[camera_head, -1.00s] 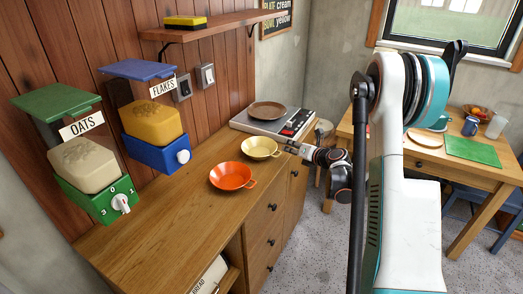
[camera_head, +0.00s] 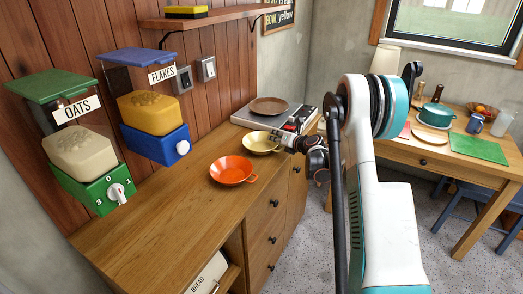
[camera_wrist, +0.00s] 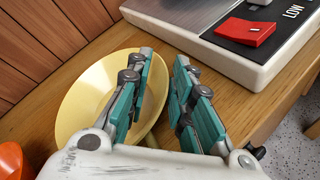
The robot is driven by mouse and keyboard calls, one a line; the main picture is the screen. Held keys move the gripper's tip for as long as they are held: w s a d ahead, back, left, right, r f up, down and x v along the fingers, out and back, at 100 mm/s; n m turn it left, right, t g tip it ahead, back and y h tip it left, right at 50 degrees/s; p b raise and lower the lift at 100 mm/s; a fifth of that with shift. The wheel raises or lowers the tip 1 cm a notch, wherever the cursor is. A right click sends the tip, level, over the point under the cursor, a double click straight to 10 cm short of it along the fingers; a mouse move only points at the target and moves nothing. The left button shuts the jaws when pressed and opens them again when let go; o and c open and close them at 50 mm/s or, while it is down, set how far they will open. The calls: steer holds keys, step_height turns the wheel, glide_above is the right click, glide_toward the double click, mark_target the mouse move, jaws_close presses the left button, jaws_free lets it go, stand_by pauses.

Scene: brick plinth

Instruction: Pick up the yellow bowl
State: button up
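The yellow bowl (camera_head: 257,145) stands on the wooden counter between the orange bowl and the scale-like appliance. In the wrist view the yellow bowl (camera_wrist: 80,103) fills the left middle, and part of it is hidden behind my left finger. My gripper (camera_head: 281,140) is at the bowl's right side. In the wrist view my gripper (camera_wrist: 164,58) is open, with a gap between its teal-padded fingers. The left finger overlaps the bowl's inside and the right finger is beyond its rim. I cannot tell whether either finger touches the bowl.
An orange bowl (camera_head: 232,171) is close by on the counter (camera_head: 175,205). Behind is a white-and-black appliance (camera_head: 249,119) with a brown plate (camera_head: 269,106) on it. OATS (camera_head: 82,153) and FLAKES (camera_head: 152,115) dispensers are on the wall. The front counter is clear.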

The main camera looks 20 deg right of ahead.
steer(key=shift+w+a+f, duration=0.15)
steer(key=shift+w+f, duration=0.05)
steer(key=shift+w, duration=0.4)
steer(key=shift+c, duration=0.6)
jaws_close()
steer(key=shift+r, duration=0.1)
